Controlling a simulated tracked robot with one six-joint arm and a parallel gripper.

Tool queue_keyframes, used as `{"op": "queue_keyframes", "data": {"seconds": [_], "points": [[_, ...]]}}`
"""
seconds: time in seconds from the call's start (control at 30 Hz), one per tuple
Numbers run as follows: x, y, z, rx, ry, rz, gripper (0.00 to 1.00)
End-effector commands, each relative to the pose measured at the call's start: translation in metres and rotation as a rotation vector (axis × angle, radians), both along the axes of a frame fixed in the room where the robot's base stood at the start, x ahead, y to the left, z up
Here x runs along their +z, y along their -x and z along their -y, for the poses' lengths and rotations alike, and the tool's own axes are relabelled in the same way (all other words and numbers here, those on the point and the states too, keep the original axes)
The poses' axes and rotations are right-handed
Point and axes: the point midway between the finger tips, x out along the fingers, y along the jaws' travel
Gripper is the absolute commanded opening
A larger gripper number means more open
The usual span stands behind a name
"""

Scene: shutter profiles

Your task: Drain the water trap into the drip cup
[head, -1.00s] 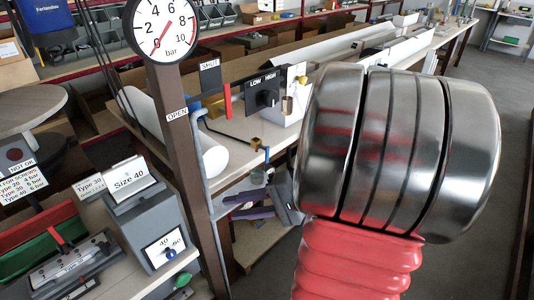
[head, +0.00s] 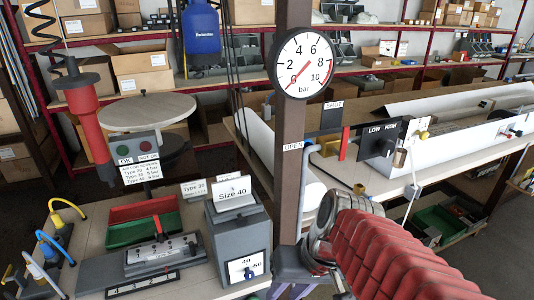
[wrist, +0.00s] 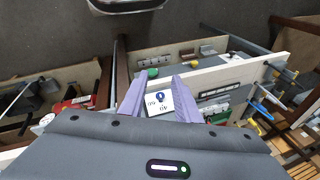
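I cannot make out the water trap or the drip cup now. A small brass-coloured fitting (head: 360,188) shows at the end of the dark air pipe beside the post, and my red-sleeved arm covers the area below it. My gripper (wrist: 160,88) shows in the wrist view with two purple fingers apart and nothing visibly held. Beyond the fingers is the white 40–60 dial plate with a blue knob (wrist: 160,97), which is also on the grey box in the head view (head: 249,272).
A brown post (head: 290,190) carries the bar gauge (head: 304,63), its needle at the low end. A red lever (head: 345,143) stands near the SHUT sign. The left bench holds a green tray (head: 142,229) and a grey fixture (head: 165,252). A LOW/HIGH box (head: 380,138) stands right of the post.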

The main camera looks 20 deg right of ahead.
Motion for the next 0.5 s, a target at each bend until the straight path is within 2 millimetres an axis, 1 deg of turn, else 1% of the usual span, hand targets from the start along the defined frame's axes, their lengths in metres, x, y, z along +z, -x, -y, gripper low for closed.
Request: {"op": "queue_keyframes", "data": {"seconds": [0.1,0.3,0.5], "points": [[0.013,0.0,-0.005,0.058,0.103,0.063,0.3],[0.038,-0.003,-0.01,0.129,0.246,0.188,0.3],[0.054,-0.006,-0.013,0.162,0.311,0.271,0.3]]}}
